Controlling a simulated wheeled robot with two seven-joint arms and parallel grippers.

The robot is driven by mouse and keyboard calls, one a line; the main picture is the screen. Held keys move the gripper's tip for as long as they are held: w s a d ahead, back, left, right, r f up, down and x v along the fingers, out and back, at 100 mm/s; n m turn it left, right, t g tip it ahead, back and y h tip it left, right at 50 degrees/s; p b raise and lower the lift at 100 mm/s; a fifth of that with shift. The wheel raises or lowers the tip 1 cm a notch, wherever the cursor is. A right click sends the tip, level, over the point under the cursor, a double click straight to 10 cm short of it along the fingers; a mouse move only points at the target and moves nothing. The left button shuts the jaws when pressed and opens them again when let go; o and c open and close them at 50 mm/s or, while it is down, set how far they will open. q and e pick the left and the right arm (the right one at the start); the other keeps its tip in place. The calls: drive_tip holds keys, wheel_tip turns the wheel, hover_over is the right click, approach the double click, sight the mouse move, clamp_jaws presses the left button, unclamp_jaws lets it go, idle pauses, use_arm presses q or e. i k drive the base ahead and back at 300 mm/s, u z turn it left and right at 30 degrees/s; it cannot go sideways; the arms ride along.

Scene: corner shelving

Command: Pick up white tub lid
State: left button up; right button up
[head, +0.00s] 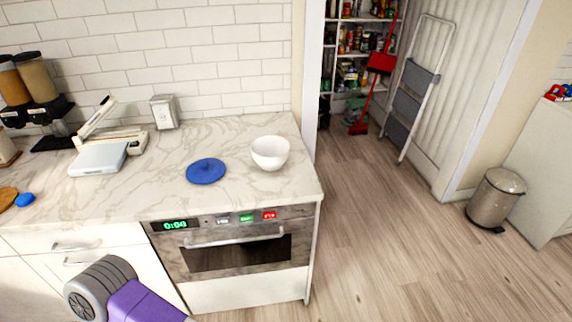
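I see no lid that is plainly white. A round blue lid (206,170) with a knob lies flat on the marble counter (229,142). A white bowl (270,152) stands upright to its right, apart from it. A pale flat box-like thing (98,159) lies at the left of the counter, against a cream device with a raised arm (120,139); I cannot tell whether it is a tub or a lid. Part of my arm, purple and grey, shows at the lower left, in front of the drawers. Neither gripper is in view.
Grain dispensers (36,78) and a small white box (164,111) stand along the wall. An oven (235,248) is under the counter. Wood floor is open at right, with a bin (495,200), a step ladder (414,92) and a red broom (372,85) farther off.

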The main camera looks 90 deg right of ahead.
sight(205, 170)
drive_tip(key=z, duration=1.65)
drive_tip(key=i, duration=0.1)
